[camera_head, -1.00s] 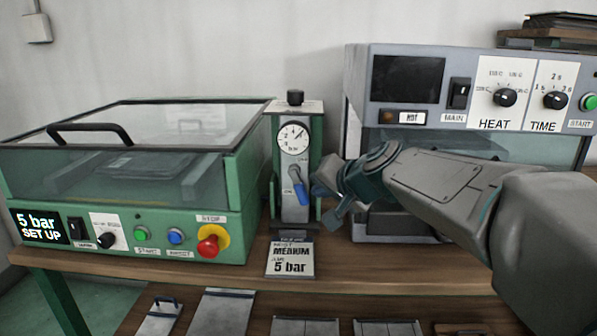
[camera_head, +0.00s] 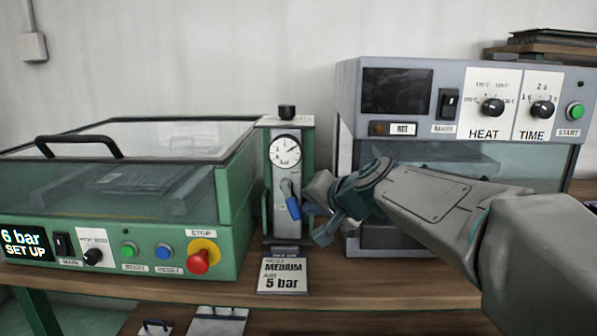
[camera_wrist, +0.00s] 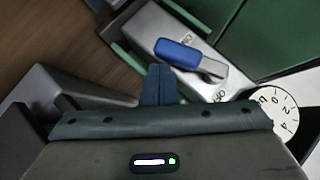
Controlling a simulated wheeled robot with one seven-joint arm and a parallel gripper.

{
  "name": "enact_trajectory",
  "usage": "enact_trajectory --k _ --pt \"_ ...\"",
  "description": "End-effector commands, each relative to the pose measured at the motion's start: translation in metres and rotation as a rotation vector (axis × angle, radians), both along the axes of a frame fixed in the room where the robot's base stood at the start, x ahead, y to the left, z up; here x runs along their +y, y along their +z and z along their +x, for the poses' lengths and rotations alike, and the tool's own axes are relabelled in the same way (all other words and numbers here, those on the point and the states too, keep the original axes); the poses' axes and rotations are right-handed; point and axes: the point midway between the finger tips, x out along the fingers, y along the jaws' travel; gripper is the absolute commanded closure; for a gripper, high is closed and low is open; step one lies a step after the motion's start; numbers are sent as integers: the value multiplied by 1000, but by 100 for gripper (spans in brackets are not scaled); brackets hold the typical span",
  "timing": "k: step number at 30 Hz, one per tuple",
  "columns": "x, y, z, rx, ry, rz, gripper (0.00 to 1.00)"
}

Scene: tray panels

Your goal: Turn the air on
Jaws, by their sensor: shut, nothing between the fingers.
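The air unit (camera_head: 304,150) stands between two machines, with a round gauge (camera_head: 285,151) and a lever with a blue handle (camera_head: 293,208). The handle hangs down, slanting slightly right. In the wrist view the blue handle (camera_wrist: 177,53) lies beyond my fingers, with an ON mark near it and an OFF mark near the lever's grey end. My gripper (camera_head: 312,214) is shut and empty, just right of the handle; its fingers also show in the wrist view (camera_wrist: 160,85). I cannot tell whether they touch the handle. The gauge needle points up and right.
A green machine (camera_head: 120,235) with a glass lid stands left; its display (camera_head: 24,244) seems to read "6 bar SET UP". A grey heater (camera_head: 440,100) stands right, behind my arm.

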Motion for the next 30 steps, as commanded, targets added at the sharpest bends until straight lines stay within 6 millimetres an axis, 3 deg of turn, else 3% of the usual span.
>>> enact_trajectory --k 11,17,21,30 --pt "-3 -1 -1 4 5 -1 100" --pt "-35 11 0 -1 -1 1 100" --pt "-58 25 -23 -3 1 3 100" --pt "-93 36 -62 0 6 1 100"
